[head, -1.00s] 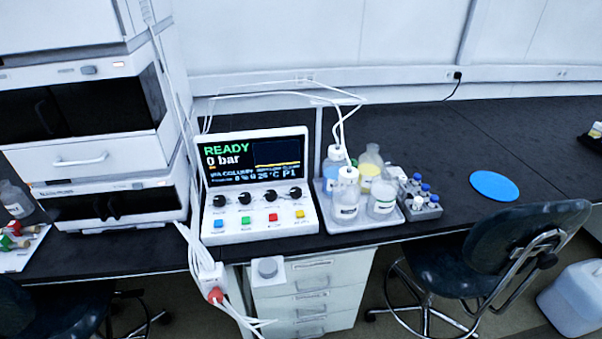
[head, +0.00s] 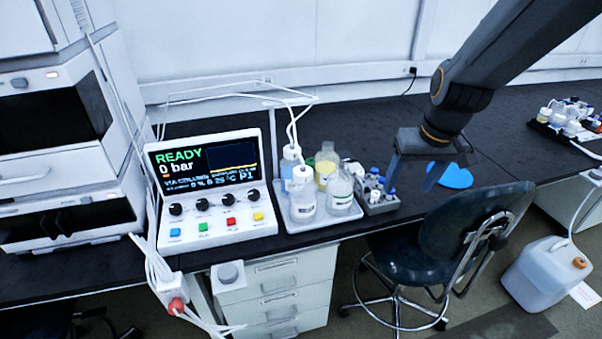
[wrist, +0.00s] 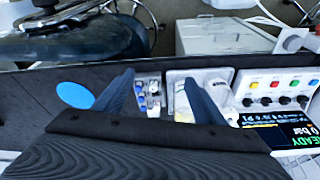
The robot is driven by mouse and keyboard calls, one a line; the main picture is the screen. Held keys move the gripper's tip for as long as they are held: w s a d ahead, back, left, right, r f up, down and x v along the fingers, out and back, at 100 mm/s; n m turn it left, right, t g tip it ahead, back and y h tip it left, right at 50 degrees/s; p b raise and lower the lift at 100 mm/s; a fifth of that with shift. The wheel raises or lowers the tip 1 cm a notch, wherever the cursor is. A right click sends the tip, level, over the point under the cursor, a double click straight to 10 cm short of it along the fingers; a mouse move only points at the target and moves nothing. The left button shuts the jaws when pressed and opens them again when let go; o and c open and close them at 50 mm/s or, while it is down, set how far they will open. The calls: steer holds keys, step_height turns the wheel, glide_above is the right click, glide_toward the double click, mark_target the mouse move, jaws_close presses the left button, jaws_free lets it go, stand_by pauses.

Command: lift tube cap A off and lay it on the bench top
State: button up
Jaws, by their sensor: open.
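Tubes with blue and white caps (head: 375,173) stand in a small grey rack (head: 382,208) near the bench's front edge. I cannot read which cap is A. My gripper (head: 409,188) is open and empty, pointing down beside the rack on its right, its left finger partly in front of the rack. In the wrist view, the rack with its blue caps (wrist: 140,98) shows between the two fingers of my gripper (wrist: 160,78), with nothing held. The dark bench top (head: 350,122) has bare surface behind the rack.
A grey tray (head: 318,224) of bottles stands directly left of the rack, with thin white tubing above it. A control panel (head: 215,223) is further left. A blue disc (head: 455,177) lies right of the rack. A chair (head: 450,220) stands in front of the bench.

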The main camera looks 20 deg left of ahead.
steer(key=w+a+n+y, duration=0.1)
steer(key=w+a+n, duration=0.2)
steer(key=a, duration=1.2)
steer(key=n+y, duration=0.1)
steer(key=n, duration=0.1)
glide_above(304, 166)
steer(key=s+d, duration=0.1)
steer(key=d, duration=0.1)
steer(key=shift+s+r, duration=0.1)
steer(key=shift+r, duration=0.25)
steer(key=shift+p+x, duration=0.4)
steer(key=shift+x, duration=0.7)
steer(key=p+x, duration=0.1)
steer(key=x, duration=0.1)
steer(key=p+x, duration=0.1)
steer(key=shift+s+a+f, duration=0.1)
steer(key=shift+s+f, duration=0.15)
steer(key=shift+f, duration=0.2)
steer(key=shift+w+a+f, duration=0.15)
steer(key=shift+w+f, duration=0.05)
steer(key=shift+f, duration=0.4)
steer(key=c, duration=1.2)
